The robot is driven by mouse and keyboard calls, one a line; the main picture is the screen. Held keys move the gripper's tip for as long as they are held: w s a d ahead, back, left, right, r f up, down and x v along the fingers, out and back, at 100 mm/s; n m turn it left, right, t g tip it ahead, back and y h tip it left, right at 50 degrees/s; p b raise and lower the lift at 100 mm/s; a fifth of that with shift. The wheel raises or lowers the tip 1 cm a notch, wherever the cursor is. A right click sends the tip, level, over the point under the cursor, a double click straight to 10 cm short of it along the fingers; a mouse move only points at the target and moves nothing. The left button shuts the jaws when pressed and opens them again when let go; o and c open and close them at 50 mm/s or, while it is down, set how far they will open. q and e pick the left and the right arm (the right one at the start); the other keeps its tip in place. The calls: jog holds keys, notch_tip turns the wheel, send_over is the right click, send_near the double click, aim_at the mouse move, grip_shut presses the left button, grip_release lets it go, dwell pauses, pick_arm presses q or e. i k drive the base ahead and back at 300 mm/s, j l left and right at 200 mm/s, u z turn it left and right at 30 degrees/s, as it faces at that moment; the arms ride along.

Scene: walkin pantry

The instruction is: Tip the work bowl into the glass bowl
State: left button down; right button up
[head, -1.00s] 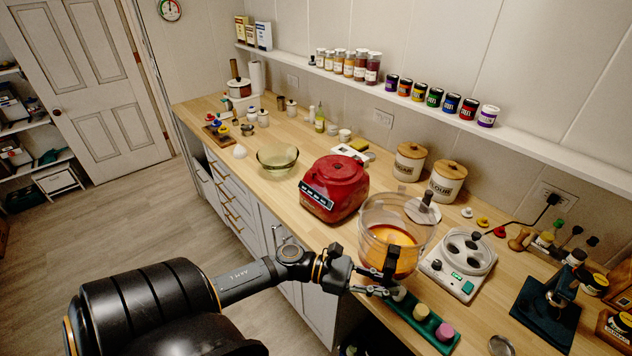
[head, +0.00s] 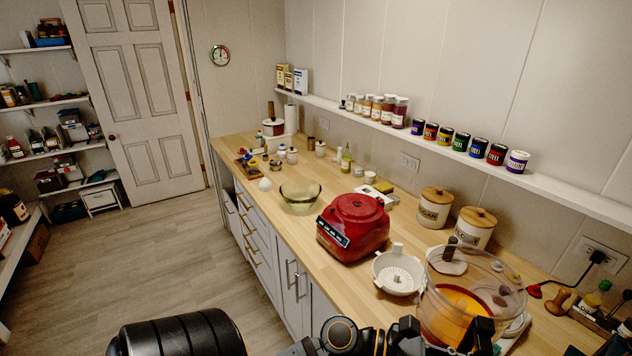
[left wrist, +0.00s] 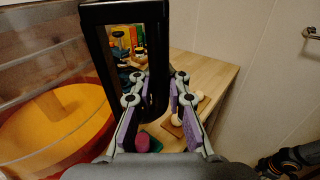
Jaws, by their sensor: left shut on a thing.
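The clear work bowl (head: 436,265), with orange contents and a black handle, is at the lower right of the head view. My left gripper (left wrist: 157,88) is shut on its black handle (left wrist: 124,14) in the left wrist view. The orange contents (left wrist: 50,125) show through its wall there. The bowl looks about upright; its base is partly hidden and its height above the counter is hard to tell. The greenish glass bowl (head: 300,198) stands upright on the counter, farther back and left, apart from my gripper. My right gripper is not in view.
Between the bowls stand a red appliance base (head: 353,228) and a white strainer-like part (head: 397,274). Two lidded canisters (head: 435,208) stand by the wall. A shelf with jars (head: 385,109) runs above. The counter (head: 270,222) by the glass bowl's front is mostly clear.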

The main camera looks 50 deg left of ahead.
aim_at(300, 194)
jog(key=l+u, duration=0.3)
jog(key=i+u, duration=0.1)
jog(key=u, duration=1.45)
jog(key=k+l, duration=0.05)
